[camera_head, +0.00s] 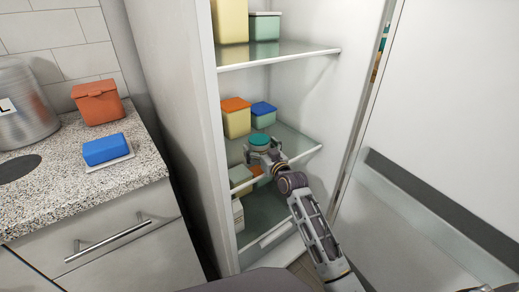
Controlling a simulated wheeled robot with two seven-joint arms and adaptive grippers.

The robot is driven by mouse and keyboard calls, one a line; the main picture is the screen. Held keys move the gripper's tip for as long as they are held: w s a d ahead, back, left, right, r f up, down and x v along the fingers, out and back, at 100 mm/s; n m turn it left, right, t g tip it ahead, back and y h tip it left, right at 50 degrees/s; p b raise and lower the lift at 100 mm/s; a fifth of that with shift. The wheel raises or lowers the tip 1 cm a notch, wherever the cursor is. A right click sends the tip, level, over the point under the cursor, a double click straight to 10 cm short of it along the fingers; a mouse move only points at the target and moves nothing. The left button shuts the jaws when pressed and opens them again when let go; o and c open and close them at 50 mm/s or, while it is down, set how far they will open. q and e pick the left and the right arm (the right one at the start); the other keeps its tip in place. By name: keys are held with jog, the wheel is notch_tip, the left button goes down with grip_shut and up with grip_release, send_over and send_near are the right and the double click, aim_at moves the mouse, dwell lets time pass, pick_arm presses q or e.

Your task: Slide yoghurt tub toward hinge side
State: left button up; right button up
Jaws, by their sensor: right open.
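A small round tub with a teal lid (259,139), which looks like the yoghurt tub, stands upright on the middle glass shelf (299,146) of the open fridge, near its front edge. My right gripper (262,151) is at the front of the tub, its fingers open and spread around the tub's near side. The gripper hides the tub's lower part, and I cannot tell whether the fingers touch it. The open fridge door (440,90) is on the right, so the hinge side appears to be the right. My left gripper is out of view.
The shelf to the tub's right is clear. More boxes (241,178) sit below, and others stand on the upper shelf (290,57). A counter (60,195) is at left.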

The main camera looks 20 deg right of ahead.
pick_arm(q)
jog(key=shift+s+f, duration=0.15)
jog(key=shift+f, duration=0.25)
pick_arm(e)
jog(key=shift+w, duration=0.2)
jog(key=c, duration=1.3)
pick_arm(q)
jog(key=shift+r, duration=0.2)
